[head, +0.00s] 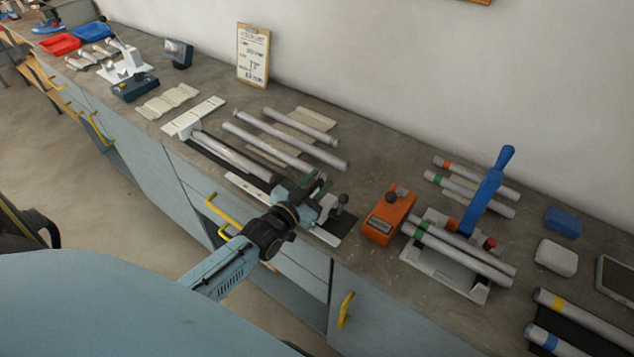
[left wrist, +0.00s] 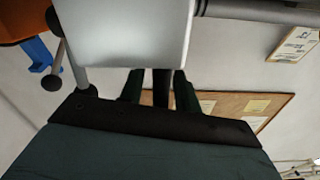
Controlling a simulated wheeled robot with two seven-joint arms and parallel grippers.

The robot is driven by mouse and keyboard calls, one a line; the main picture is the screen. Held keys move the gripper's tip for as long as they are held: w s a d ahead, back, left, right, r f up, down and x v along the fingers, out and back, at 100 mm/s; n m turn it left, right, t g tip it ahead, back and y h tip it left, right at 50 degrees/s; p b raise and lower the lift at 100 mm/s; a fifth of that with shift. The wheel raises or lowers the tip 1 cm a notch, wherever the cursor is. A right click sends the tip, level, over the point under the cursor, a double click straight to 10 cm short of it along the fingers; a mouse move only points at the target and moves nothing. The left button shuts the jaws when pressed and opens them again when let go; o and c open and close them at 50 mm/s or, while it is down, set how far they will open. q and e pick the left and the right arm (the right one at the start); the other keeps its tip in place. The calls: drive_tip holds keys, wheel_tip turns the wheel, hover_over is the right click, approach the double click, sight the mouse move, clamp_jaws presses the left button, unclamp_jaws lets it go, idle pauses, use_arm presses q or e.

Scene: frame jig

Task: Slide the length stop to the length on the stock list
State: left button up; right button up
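The stock list (head: 253,55) is a printed sheet on a clipboard against the wall; its figures are too small to read surely. The length stop (head: 326,206) appears to be the pale grey block at the right end of a long jig with a grey tube (head: 232,156). A lever with a dark knob (head: 342,199) stands beside it. In the left wrist view the grey block (left wrist: 125,30) fills the top. My left gripper (head: 314,186) is at the block, partly covering it. Its dark green fingers (left wrist: 158,90) are apart, with a dark piece showing between them. My right gripper is out of view.
Right of the stop are an orange device (head: 388,215) and a clamp fixture with a raised blue lever (head: 485,190). Loose tubes (head: 290,138) lie behind the jig. A yellow drawer handle (head: 345,309) projects from the bench front.

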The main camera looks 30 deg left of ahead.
use_arm(q)
clamp_jaws()
